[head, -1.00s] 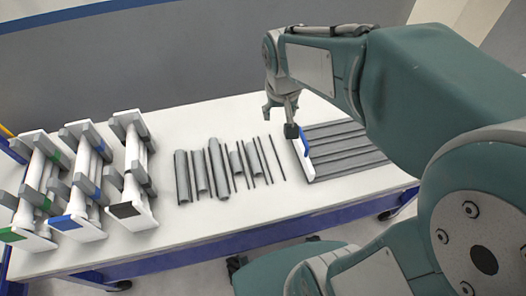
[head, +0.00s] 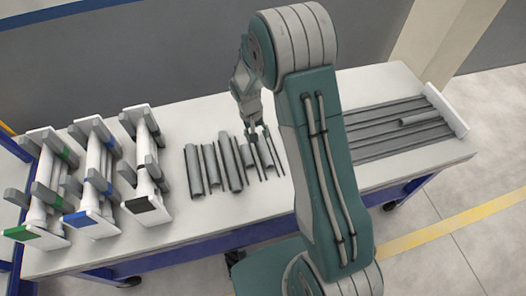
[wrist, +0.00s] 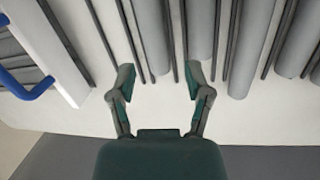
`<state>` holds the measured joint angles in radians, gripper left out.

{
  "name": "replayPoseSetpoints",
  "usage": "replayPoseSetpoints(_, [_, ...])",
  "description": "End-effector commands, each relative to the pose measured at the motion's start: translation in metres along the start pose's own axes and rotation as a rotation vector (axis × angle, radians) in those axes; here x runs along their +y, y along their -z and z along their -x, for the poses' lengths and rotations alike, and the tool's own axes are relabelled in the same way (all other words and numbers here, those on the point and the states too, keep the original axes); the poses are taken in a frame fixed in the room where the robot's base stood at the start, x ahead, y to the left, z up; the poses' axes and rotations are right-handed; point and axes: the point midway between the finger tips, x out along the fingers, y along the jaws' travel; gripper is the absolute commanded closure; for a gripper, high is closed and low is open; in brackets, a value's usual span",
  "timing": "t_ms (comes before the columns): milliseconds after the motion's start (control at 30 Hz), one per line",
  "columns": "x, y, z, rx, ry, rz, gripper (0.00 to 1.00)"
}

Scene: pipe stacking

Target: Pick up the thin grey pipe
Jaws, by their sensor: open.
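Several thin grey pipes lie side by side among thicker grey pipes on the white table; one thin pipe (head: 274,155) is at the row's right end. I cannot tell which one is meant. My gripper (head: 259,130) is open and empty, pointing down over the right part of the row at the pipes' far ends. In the wrist view, my gripper (wrist: 160,80) has its fingers spread, with a thicker grey pipe (wrist: 151,35) and thin pipes, one of them at the right of it (wrist: 173,40), running between them. Its height above them is unclear.
Three white racks with grey bars, one with a blue end (head: 72,221), stand at the left. A grooved grey tray (head: 385,145) with a short pipe (head: 418,118) on it lies at the right, partly behind my arm. A blue handle (wrist: 25,85) shows in the wrist view.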

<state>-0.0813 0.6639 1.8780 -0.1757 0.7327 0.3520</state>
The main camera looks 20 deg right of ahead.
Motion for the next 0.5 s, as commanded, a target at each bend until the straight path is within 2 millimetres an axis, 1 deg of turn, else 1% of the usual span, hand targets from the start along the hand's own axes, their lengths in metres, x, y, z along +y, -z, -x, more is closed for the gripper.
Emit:
replayPoseSetpoints(33, [0.001,-0.001,-0.010,-0.004,0.000,0.000,0.36])
replayPoseSetpoints(100, [0.002,-0.001,-0.021,-0.004,0.000,0.000,0.36])
replayPoseSetpoints(367, [0.003,-0.001,-0.044,-0.003,0.001,0.000,0.36])
replayPoseSetpoints(500, [0.005,-0.001,-0.067,-0.004,0.000,0.000,0.36])
